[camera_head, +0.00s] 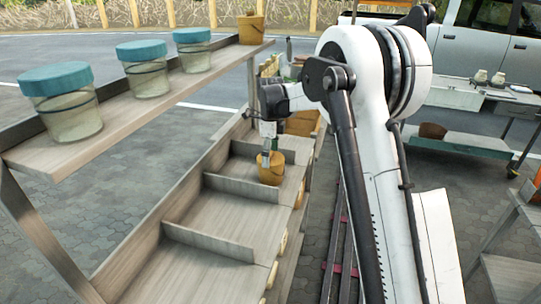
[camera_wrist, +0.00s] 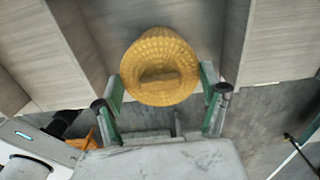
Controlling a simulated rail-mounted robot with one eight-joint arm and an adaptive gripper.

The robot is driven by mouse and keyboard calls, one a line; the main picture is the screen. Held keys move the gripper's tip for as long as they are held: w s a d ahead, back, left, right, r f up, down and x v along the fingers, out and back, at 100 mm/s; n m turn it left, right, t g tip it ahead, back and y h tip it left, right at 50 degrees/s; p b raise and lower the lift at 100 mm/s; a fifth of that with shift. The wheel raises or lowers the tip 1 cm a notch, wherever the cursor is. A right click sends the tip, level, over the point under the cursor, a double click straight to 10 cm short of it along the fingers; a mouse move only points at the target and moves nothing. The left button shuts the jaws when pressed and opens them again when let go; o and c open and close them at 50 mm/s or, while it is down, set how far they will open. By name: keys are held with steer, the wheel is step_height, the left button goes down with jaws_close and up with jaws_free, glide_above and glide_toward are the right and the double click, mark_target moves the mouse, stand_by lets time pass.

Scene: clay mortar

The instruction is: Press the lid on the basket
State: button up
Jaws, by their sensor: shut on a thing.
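A yellow-orange woven basket (camera_head: 271,171) stands in a wooden compartment of the lower shelf in the head view. My gripper (camera_head: 268,153) points down at its top. In the wrist view a round woven lid (camera_wrist: 160,52) with a raised grip in its middle lies between the two green-padded fingers of my gripper (camera_wrist: 162,86). The lid hides the basket's body in the wrist view. I cannot tell how the lid sits on the basket's rim.
The upper shelf (camera_head: 150,112) holds several glass jars with teal lids, such as this one (camera_head: 63,100), and another orange basket (camera_head: 251,29). Low wooden dividers (camera_head: 209,243) split the lower shelf. Its nearer compartments are empty. A metal cart (camera_head: 455,95) stands at right.

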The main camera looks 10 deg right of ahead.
steer(key=o, duration=1)
steer(key=shift+c, duration=0.2)
steer(key=shift+o, duration=0.4)
steer(key=shift+r, duration=0.1)
steer(key=shift+r+p, duration=1.1)
steer(key=shift+r, duration=1.85)
jaws_close()
